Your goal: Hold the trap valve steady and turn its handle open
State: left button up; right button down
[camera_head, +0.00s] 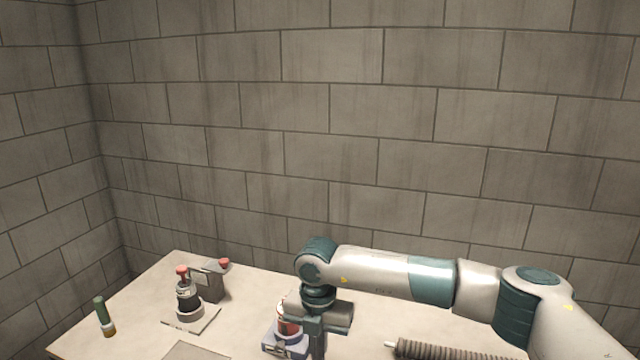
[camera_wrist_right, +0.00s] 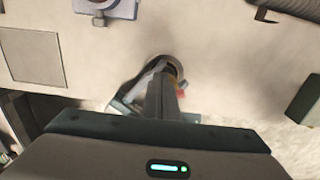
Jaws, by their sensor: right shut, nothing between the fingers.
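My right gripper (camera_head: 316,340) comes in from the right in the head view, pointing down over the table's front part. In the right wrist view its fingers (camera_wrist_right: 160,97) are together with nothing between them. Just beyond and beside the fingertips is a dark round part (camera_wrist_right: 167,66) with a small red-orange piece (camera_wrist_right: 179,88). The fingers hide much of it; I cannot tell whether they touch it or whether it is the trap valve and its handle. My left gripper is not in view.
A blue-grey base with a red-and-white cylinder (camera_head: 288,324) stands behind my right gripper. A dark red-topped device (camera_head: 188,297), a grey box (camera_head: 208,282) and a green tube (camera_head: 101,313) are left. A ribbed tube (camera_head: 450,350) lies right. The flat grey plate (camera_wrist_right: 31,55) is bare.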

jog(key=shift+w, duration=0.45)
dwell(0.4)
jog(key=shift+r, duration=0.15)
jog(key=shift+r, duration=2.85)
jog(key=d, duration=0.2)
jog(key=s+d+r, duration=0.1)
jog(key=shift+d, duration=0.4)
jog(key=shift+a, duration=0.1)
jog(key=shift+f, duration=0.1)
notch_tip(320, 180, down, 7)
